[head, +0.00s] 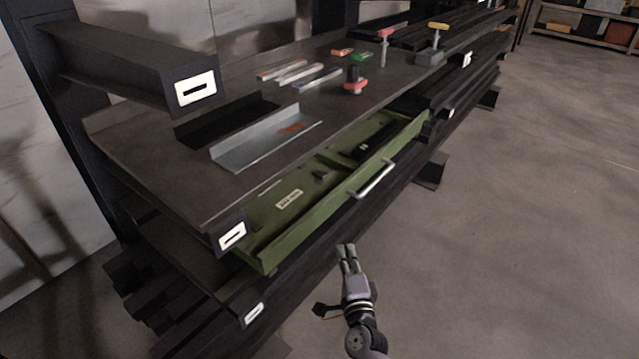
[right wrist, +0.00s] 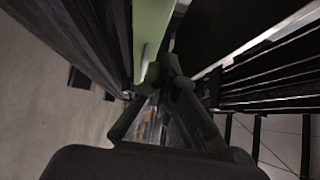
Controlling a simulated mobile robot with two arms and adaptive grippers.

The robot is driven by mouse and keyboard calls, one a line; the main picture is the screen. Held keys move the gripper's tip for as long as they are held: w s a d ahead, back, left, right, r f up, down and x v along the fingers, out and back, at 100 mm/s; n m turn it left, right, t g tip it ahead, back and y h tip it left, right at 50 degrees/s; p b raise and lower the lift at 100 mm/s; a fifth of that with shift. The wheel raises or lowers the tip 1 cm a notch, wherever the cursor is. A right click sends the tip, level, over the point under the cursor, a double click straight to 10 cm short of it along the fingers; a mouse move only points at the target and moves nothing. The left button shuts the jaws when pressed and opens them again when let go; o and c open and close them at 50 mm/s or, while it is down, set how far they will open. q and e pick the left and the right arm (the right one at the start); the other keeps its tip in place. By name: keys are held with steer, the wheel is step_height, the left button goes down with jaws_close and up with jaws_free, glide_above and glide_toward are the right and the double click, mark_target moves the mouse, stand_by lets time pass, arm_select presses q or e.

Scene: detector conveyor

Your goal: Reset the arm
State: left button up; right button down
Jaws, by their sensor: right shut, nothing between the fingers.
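My right gripper (head: 347,259) is in the lower middle of the head view, in front of the workbench and below the open drawer. Its fingers are together with nothing between them. The right wrist view also shows its dark fingers (right wrist: 172,68) close to a green panel. In the head view the gripper stands apart from the green drawer (head: 310,226) and its silver handle (head: 372,180). My left gripper is not in view.
The dark workbench (head: 160,150) carries a grey metal angle tray (head: 250,150), several hand tools and clamps. Black beams (head: 431,170) stick out below it. The concrete floor (head: 530,220) on the right is clear. Shelves (head: 585,40) stand at the back right.

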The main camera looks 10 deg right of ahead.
steer(key=s+a+f+n+g+y, duration=0.15)
steer(key=s+f+n+g, duration=0.35)
steer(key=s+f+n, duration=0.5)
steer(key=s+a+f+n+g+y, duration=0.1)
steer(key=s+f+n+g+y, duration=0.35)
steer(key=s+f, duration=0.95)
steer(key=s+d+f+n+g+h, duration=0.2)
steer(key=s+d+f+n+g, duration=0.1)
steer(key=s+f, duration=0.25)
steer(key=s+d+f+n+g+h, duration=0.25)
steer(key=s+f+n, duration=0.2)
steer(key=s, duration=0.25)
arm_select(q)
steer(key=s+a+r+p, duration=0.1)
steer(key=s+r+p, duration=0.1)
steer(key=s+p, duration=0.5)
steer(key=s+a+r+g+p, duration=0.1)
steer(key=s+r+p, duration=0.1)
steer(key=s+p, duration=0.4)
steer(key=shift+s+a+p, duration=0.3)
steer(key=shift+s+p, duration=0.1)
steer(key=shift+p, duration=0.35)
arm_select(e)
steer(key=s+d+r+g, duration=0.1)
steer(key=s, duration=0.6)
steer(key=s+d+r+g, duration=0.1)
steer(key=s+d+r, duration=0.1)
steer(key=s, duration=0.5)
steer(key=shift+r+m, duration=0.25)
steer(key=shift+m, duration=0.05)
